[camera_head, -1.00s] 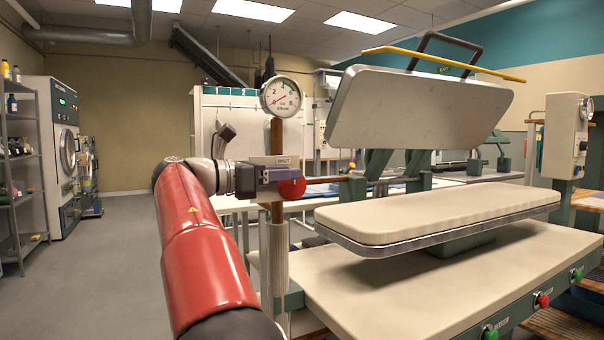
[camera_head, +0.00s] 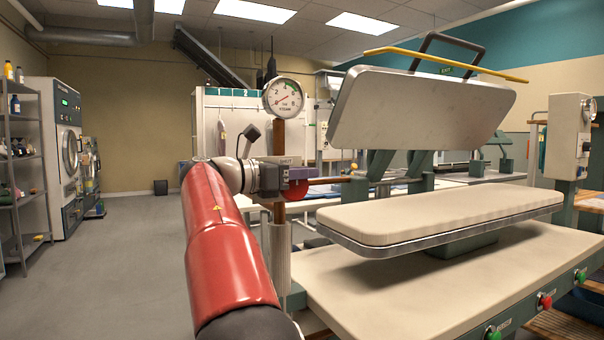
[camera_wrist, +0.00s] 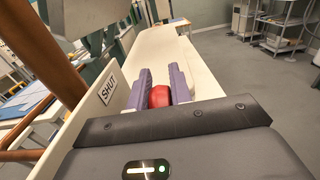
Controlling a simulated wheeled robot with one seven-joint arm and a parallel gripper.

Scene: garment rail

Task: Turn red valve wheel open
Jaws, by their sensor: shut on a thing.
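The red valve wheel (camera_head: 296,190) sits on the brown steam pipe (camera_head: 278,138), beside a plate marked SHUT (camera_head: 286,161). The round steam gauge (camera_head: 283,97) stands above it, its red needle near the low end. My gripper (camera_head: 284,178) is at the wheel, and in the head view it covers part of it. In the wrist view the purple fingers (camera_wrist: 160,92) are shut on the red wheel (camera_wrist: 159,97), one on each side. The SHUT plate (camera_wrist: 112,86) shows left of the fingers there.
The press with its padded lower board (camera_head: 440,213) and raised upper plate (camera_head: 425,108) stands to the right. The press table (camera_head: 400,280) lies below it. Shelves (camera_head: 22,170) and washing machines (camera_head: 66,155) line the left. The grey floor (camera_head: 120,245) at left is clear.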

